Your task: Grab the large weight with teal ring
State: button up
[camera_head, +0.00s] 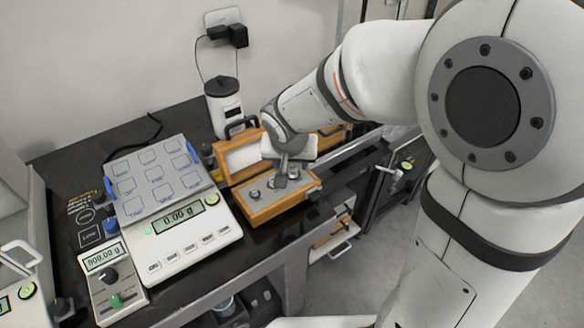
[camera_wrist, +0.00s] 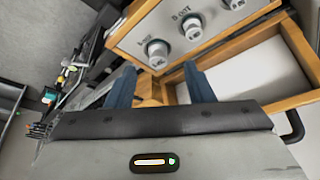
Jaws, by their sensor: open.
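A wooden weight box (camera_head: 258,216) stands on the black table, with several metal weights in its grey top panel. My gripper (camera_head: 283,178) is over this box. In the wrist view its two dark blue fingers are apart, with nothing held between the fingertips (camera_wrist: 158,75). I cannot make out a teal ring on any weight. My gripper hides part of the box in the head view.
A white scale (camera_head: 180,244) reading 0.00 g stands left of the box, with a grey gridded board (camera_head: 160,180) behind its display. A small meter (camera_head: 112,285) is at front left. An open wooden case (camera_head: 245,157) and a white canister (camera_head: 223,105) stand behind the box.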

aim_at(293, 169)
jog(key=x, duration=0.5)
jog(key=shift+w+d, duration=0.15)
jog(key=shift+w, duration=0.2)
jog(key=shift+r, duration=0.1)
grip_shut()
